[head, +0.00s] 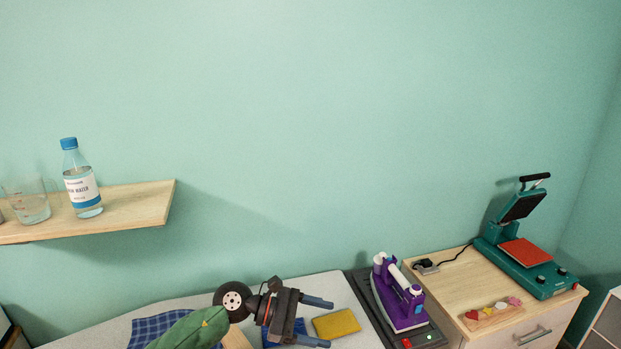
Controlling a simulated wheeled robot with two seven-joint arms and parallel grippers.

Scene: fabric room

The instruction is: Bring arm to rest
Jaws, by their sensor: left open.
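My left gripper (318,321) shows at the bottom centre. It is open, with its two blue-grey fingers apart and pointing right, and nothing is between them that I can make out. It is over the light ironing surface (332,288), left of a folded yellow cloth (336,324). A blue item shows partly behind the gripper. My right gripper is not in view.
A purple iron (396,296) stands on a dark pad right of the gripper. A wooden cabinet (455,268) holds a teal heat press (530,268). A wall shelf (140,206) holds a water bottle (81,185) and a glass jug (28,203).

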